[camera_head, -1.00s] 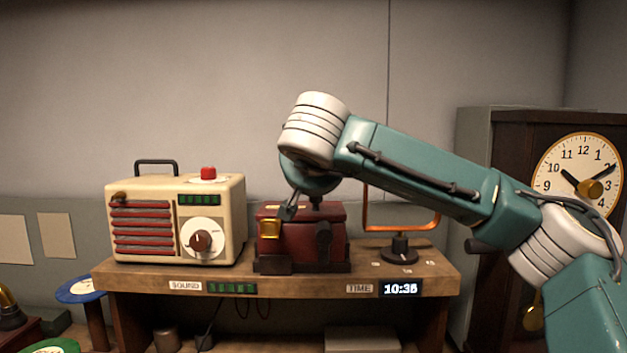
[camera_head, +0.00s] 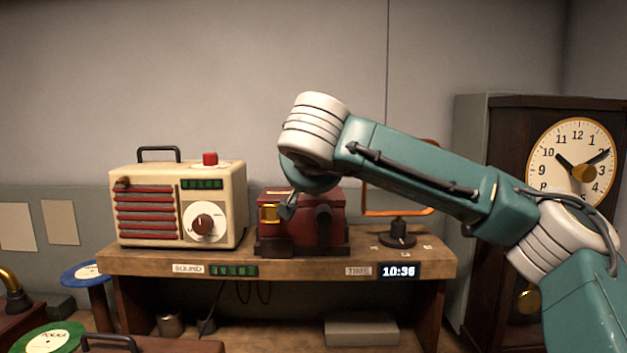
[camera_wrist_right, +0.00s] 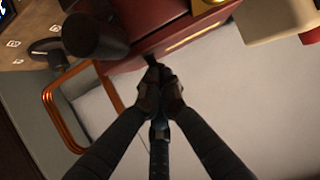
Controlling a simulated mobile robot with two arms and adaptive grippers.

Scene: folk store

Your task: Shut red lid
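The red box (camera_head: 330,200) stands on the wooden shelf and also shows upside down in the right wrist view (camera_wrist_right: 155,22). Its lid looks down on the box, though my arm covers part of the top and I cannot tell whether it is fully shut. A gold plate (camera_head: 269,212) is at its front left. My right gripper (camera_head: 287,208) is at the box's upper front left in the head view. In the right wrist view its fingertips (camera_wrist_right: 158,74) meet close to the box's edge, with nothing visible between them; contact is unclear. My left gripper is out of view.
A cream radio (camera_head: 150,208) with a red button stands left of the box. An orange frame (camera_head: 398,212) on a black knob base stands right of it. The shelf (camera_head: 310,262) has a time display (camera_head: 399,271). A tall clock (camera_head: 571,165) stands at the right.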

